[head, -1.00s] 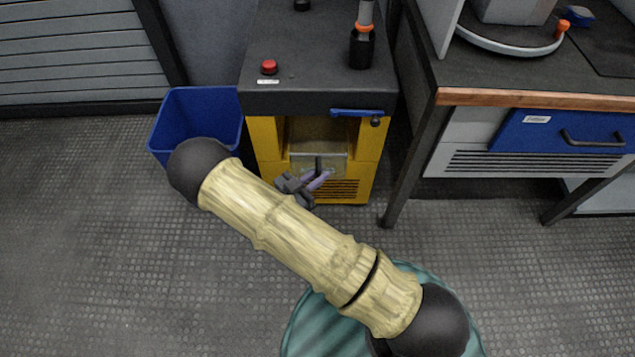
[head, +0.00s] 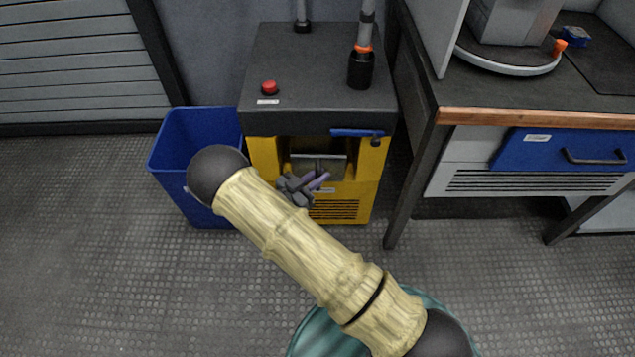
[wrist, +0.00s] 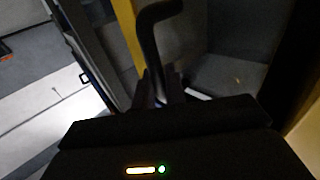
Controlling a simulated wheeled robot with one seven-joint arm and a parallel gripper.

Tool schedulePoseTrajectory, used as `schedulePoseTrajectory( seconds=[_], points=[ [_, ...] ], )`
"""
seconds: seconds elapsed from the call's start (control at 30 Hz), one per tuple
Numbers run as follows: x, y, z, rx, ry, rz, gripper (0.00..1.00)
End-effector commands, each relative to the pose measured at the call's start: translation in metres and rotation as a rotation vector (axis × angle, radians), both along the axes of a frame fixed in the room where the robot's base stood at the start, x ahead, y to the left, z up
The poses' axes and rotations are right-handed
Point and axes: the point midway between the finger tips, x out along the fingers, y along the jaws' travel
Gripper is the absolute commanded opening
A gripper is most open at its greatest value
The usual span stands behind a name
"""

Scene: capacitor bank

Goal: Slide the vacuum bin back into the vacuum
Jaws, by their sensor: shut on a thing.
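The vacuum (head: 350,201) is a yellow cabinet with a dark grey top, a red button and a hose fitting. The vacuum bin (head: 318,166) shows as a pale grey panel in the vacuum's front opening, mostly inside it. How deep it sits is hard to tell. My gripper (head: 318,184) is at the bin's front, shut on its handle. In the wrist view the dark curved handle (wrist: 158,22) rises from between my gripper's fingers (wrist: 162,92). My gripper and forearm hide the lower left of the bin.
A blue waste bin (head: 190,150) stands left of the vacuum, just behind my elbow. A workbench (head: 530,115) with a blue drawer and dark legs stands close on the right. The floor in front is clear.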

Motion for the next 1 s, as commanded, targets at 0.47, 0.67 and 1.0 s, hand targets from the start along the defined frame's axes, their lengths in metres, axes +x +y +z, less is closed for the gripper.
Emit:
schedulePoseTrajectory(
  seconds=[0.47, 0.67, 1.0],
  points=[
    [0.032, -0.001, 0.0, 0.001, -0.003, -0.001, 0.0],
    [0.045, -0.002, 0.0, 0.0, -0.004, 0.0, 0.0],
    [0.047, -0.002, -0.009, -0.001, -0.002, -0.001, 0.0]
  ],
)
